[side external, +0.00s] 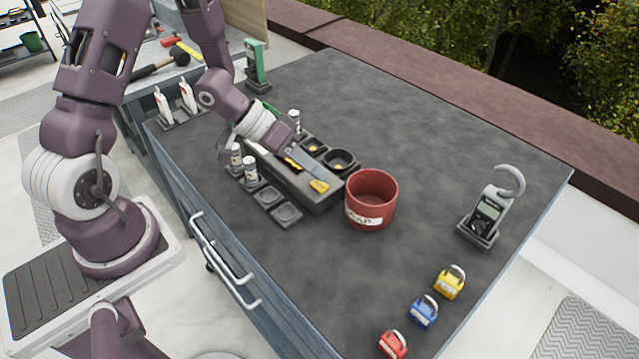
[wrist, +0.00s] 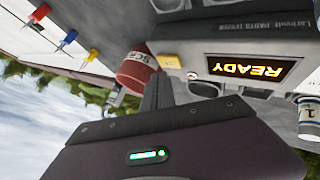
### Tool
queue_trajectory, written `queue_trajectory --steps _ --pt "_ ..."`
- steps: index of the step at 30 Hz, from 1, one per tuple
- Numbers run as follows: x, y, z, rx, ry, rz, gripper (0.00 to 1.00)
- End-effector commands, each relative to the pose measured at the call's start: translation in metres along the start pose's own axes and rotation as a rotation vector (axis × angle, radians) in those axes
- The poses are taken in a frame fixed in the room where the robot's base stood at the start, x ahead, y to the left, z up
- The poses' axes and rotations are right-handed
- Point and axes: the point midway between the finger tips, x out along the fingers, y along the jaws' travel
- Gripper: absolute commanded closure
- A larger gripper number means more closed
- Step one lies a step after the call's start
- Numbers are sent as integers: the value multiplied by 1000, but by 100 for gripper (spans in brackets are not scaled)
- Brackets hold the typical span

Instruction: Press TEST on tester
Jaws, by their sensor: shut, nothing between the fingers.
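The tester (side external: 318,199) is a long dark grey box on the bench. It also shows upside down in the wrist view (wrist: 225,47), where its amber display (wrist: 255,68) reads READY. A yellow button (side external: 319,187) sits at its right end and shows in the wrist view (wrist: 169,61); I cannot read a label on it. My gripper (side external: 320,178) is shut and empty, pointing down at the tester. Its fingertips (wrist: 156,76) are right beside the yellow button. I cannot tell whether they touch it. My fingers partly hide the tester's top and display in the side view.
A red scrap bin (side external: 371,200) stands close to the tester's right end. Small labelled bottles (side external: 250,171) and round recesses (side external: 286,214) flank the tester. A clamp meter (side external: 487,212) and yellow, blue and red padlocks (side external: 423,311) are farther right. The bench between is clear.

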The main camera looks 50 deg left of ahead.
Motion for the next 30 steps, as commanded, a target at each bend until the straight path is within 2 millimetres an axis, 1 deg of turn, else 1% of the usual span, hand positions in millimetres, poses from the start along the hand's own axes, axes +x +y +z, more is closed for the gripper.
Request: queue_trajectory --steps 11,18,30 --pt "0 0 0 0 0 0 100" --pt "6 -4 4 -1 0 0 100" --pt "6 -5 5 0 0 0 100"
